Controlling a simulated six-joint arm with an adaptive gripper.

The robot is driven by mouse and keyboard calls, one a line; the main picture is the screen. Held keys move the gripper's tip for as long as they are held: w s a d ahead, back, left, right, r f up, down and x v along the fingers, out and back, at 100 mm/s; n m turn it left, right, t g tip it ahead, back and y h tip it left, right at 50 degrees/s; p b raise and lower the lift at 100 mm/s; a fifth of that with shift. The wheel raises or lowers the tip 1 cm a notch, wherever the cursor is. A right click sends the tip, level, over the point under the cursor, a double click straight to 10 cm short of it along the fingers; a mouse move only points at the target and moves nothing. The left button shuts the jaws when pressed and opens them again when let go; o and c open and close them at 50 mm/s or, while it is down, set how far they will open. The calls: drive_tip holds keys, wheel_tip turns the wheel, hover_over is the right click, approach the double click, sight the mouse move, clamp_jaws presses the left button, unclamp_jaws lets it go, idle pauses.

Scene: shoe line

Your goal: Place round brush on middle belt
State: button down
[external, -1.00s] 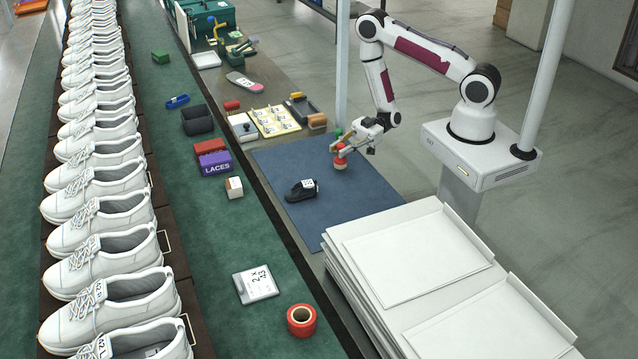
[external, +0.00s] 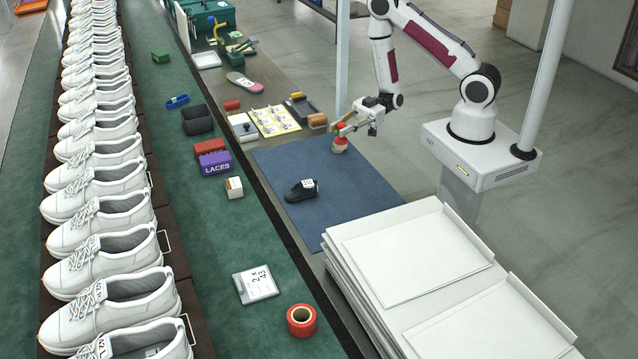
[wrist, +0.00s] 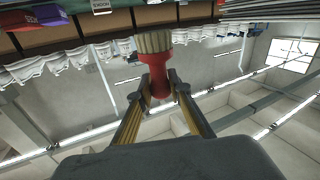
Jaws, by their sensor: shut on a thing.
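The round brush (external: 340,145) is red with a pale bristle end. My gripper (external: 345,130) is shut on it, near the far edge of the blue mat (external: 330,205); the height above the mat is hard to judge. In the wrist view my gripper's two fingers (wrist: 160,90) close on the brush's red handle, and the tan bristles (wrist: 153,42) point away from them. A green belt (external: 215,255) runs beside the row of white shoes (external: 105,200), to the left of the mat. I cannot tell which strip is the middle belt.
The green belt carries a black bin (external: 197,120), a purple laces box (external: 215,163), a label card (external: 256,284) and a red tape roll (external: 301,320). White trays (external: 410,260) are stacked at front right.

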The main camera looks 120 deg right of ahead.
idle(0.8)
drive_tip(key=shift+w+d+r+t+h, duration=0.2)
drive_tip(key=shift+w+d+t+h, duration=0.1)
drive_tip(key=shift+d+h, duration=0.3)
drive_tip(key=shift+w+d+m, duration=0.15)
drive_tip(key=shift+w+m, duration=0.1)
drive_tip(key=shift+m, duration=0.05)
drive_tip(key=w+a+f+n+y, duration=0.1)
drive_tip(key=w+a, duration=0.1)
drive_tip(key=a, duration=0.5)
drive_tip(key=w+a+f+g+y, duration=0.1)
drive_tip(key=w+a+f+y, duration=0.1)
drive_tip(key=a, duration=0.6)
drive_tip(key=shift+w+n, duration=0.4)
drive_tip(key=shift+d, duration=0.1)
